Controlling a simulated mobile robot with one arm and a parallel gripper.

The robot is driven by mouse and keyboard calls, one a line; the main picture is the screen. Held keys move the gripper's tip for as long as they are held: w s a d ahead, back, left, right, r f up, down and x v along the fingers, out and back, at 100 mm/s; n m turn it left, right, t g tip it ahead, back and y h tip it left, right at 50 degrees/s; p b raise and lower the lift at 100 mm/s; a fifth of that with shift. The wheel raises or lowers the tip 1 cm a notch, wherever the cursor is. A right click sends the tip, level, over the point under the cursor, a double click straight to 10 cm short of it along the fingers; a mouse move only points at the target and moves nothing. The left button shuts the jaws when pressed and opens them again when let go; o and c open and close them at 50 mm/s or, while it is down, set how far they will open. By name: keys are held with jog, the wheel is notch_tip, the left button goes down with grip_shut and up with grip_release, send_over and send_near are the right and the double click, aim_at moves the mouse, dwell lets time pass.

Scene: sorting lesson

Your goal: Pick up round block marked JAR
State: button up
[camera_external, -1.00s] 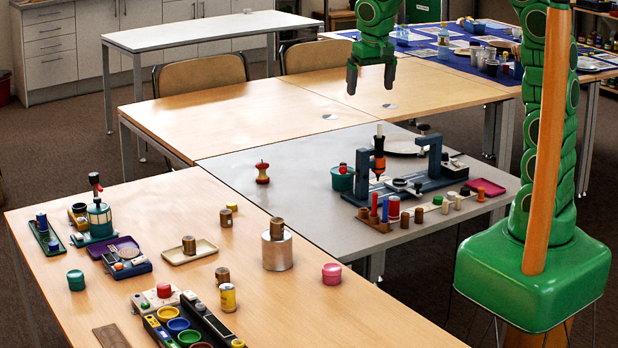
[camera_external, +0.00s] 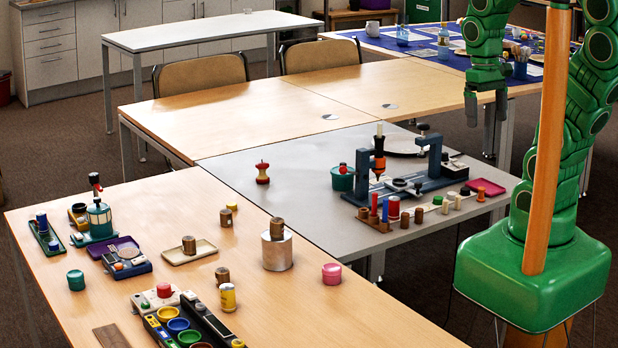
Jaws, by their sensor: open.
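Several round blocks stand on the near wooden table, but no JAR marking is legible on any of them. They include a pink one (camera_external: 331,275), a teal one (camera_external: 76,281), a brown one (camera_external: 222,276) and a small brown-yellow one (camera_external: 226,218). Another brown one (camera_external: 189,245) sits on a cream tray (camera_external: 205,253), and one (camera_external: 277,227) is on top of a metal cylinder (camera_external: 278,254). My gripper (camera_external: 486,116) points down with its fingers apart and empty. In the picture it is at the upper right, well away from these blocks.
Colored bowls in a black tray (camera_external: 158,333) stand at the near edge. The far wooden tables (camera_external: 240,112) are mostly clear.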

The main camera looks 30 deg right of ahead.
jog(key=s, duration=0.2)
jog(key=s+f, duration=0.1)
jog(key=shift+s+d, duration=0.25)
jog(key=shift+d, duration=0.05)
jog(key=c, duration=0.7)
jog(key=shift+o, duration=0.2)
